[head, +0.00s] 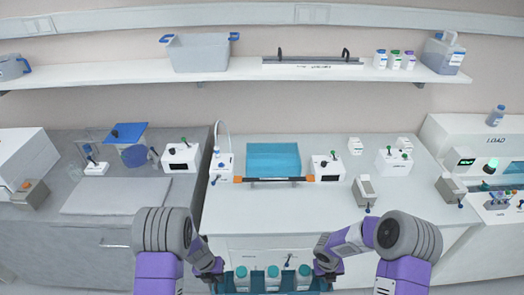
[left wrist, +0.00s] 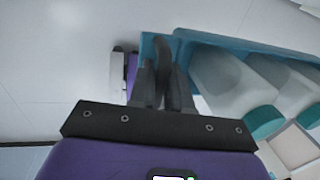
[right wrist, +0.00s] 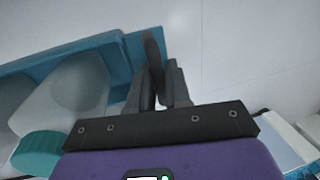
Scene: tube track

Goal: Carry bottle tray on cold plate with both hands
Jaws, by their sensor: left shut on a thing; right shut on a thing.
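The teal bottle tray (head: 229,288) is at the bottom edge of the head view, in front of the middle bench, and its lower part is cut off. It carries three pale bottles with teal caps (head: 272,272). My left gripper (head: 215,272) is shut on the tray's left end, where a dark handle (left wrist: 163,65) sits between the fingers. My right gripper (head: 325,271) is shut on the right end, at a similar handle (right wrist: 153,55). A flat grey plate (head: 115,196) lies on the left bench, and a blue square area (head: 273,160) is on the middle bench. I cannot tell which is the cold plate.
An orange-ended dark bar (head: 273,180) runs before the blue area. White boxes with knobs (head: 181,157) (head: 327,168) and a small grey device (head: 365,190) stand on the benches. A shelf (head: 120,82) crosses the back wall. The middle bench's front strip (head: 280,210) is clear.

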